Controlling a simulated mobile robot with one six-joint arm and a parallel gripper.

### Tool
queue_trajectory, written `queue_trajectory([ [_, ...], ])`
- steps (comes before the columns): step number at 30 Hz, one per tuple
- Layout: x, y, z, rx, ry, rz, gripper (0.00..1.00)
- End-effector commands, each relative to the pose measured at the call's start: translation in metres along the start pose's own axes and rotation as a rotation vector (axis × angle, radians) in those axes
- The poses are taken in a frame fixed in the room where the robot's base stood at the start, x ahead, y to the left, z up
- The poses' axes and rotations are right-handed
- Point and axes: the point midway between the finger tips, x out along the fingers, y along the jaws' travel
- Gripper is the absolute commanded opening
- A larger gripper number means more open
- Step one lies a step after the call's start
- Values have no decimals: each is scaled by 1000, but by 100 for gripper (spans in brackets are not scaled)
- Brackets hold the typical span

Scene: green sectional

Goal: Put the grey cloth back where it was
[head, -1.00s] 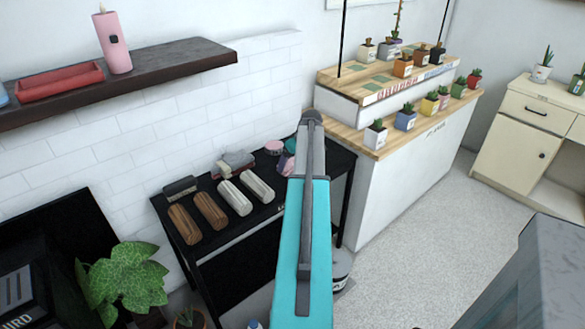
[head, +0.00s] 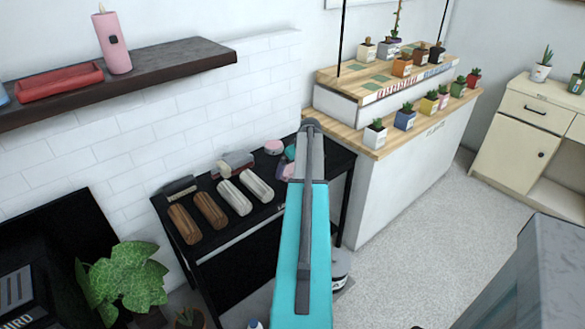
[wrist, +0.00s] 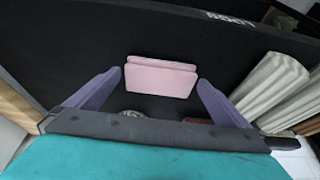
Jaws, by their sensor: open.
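A small grey item (head: 235,161) lies at the back of the black table in the head view, behind the rolls; I cannot tell for sure that it is the grey cloth. In the wrist view my gripper (wrist: 160,80) is open, its two purple fingers spread. A pink folded-looking item (wrist: 160,77) shows between the fingertips, with a gap on each side. No grey cloth is clear in the wrist view. In the head view my own arm hides most of the gripper.
The black table (head: 232,237) carries two brown rolls (head: 210,210) and two whitish rolls (head: 234,197). A round pink item (head: 273,147) sits near its back. A dark shelf (head: 150,71) hangs above. A plant counter (head: 400,187) stands to the right.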

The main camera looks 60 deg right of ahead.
Motion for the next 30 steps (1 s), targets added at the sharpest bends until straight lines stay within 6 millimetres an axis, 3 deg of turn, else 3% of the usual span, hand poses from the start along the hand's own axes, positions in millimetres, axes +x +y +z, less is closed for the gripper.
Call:
queue_trajectory([
  [11, -20, 0, 0, 0, 1, 1, 100],
  [30, -105, 0, -1, -1, 1, 0, 100],
])
